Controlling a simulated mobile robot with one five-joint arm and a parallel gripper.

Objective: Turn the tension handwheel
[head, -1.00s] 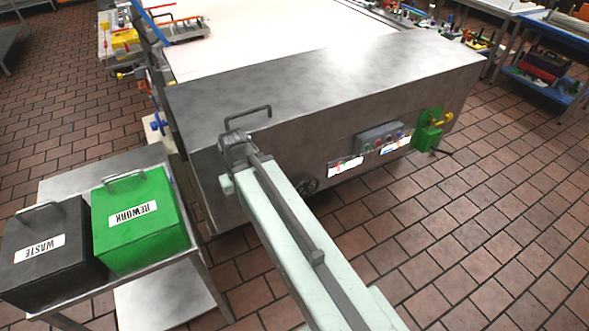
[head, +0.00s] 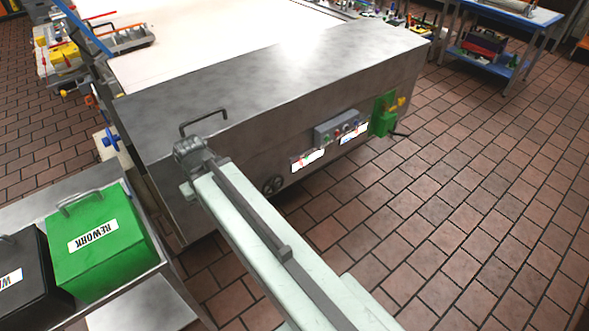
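A blue knob (head: 110,140) also shows at the machine's left side; I cannot tell from a label which one is the tension handwheel. My gripper (head: 192,152) is at the grey far end of my pale green arm, by the machine's near left corner. Its fingers are not clear, and it seems apart from the dark wheel, to its upper left.
A green REWORK box (head: 100,240) and a black bin (head: 30,275) stand on a steel cart at left. A control box (head: 337,125) and green unit (head: 384,115) project from the machine's front. The tiled floor (head: 470,220) at right is clear.

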